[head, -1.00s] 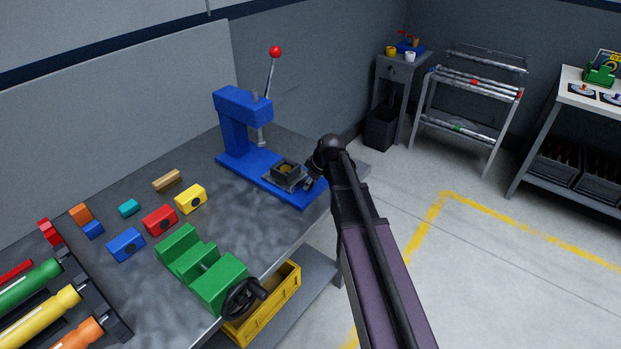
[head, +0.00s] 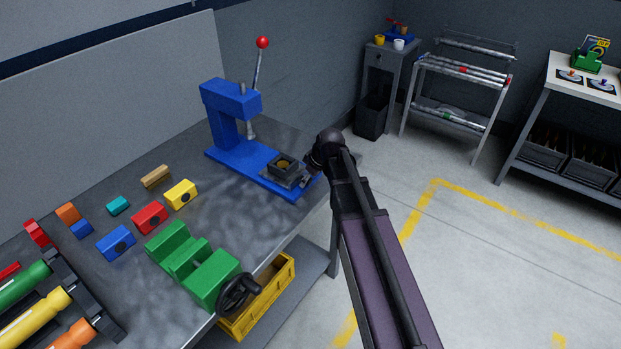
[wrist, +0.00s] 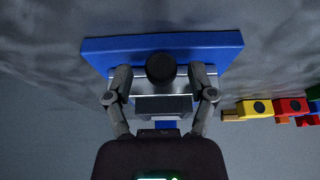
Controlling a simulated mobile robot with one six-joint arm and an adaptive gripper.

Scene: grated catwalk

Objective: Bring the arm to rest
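My gripper (head: 308,174) is low over the front end of the blue press (head: 228,125), partly hidden by my wrist in the head view. In the wrist view my gripper (wrist: 161,76) has its two fingers well apart over the press's blue base (wrist: 162,47). A dark round piece (wrist: 160,67) shows between them; I cannot tell what it is or whether a finger touches it. A dark square block (head: 284,165) with a brassy opening sits on the press plate, just left of my gripper. My arm stretches out from the lower right.
A green vise (head: 190,262) and several coloured blocks, among them a yellow one (head: 181,194), lie on the grey bench (head: 200,225). The press lever (head: 257,75) stands upright. A yellow crate (head: 262,305) is below. Open floor (head: 480,245) lies to the right.

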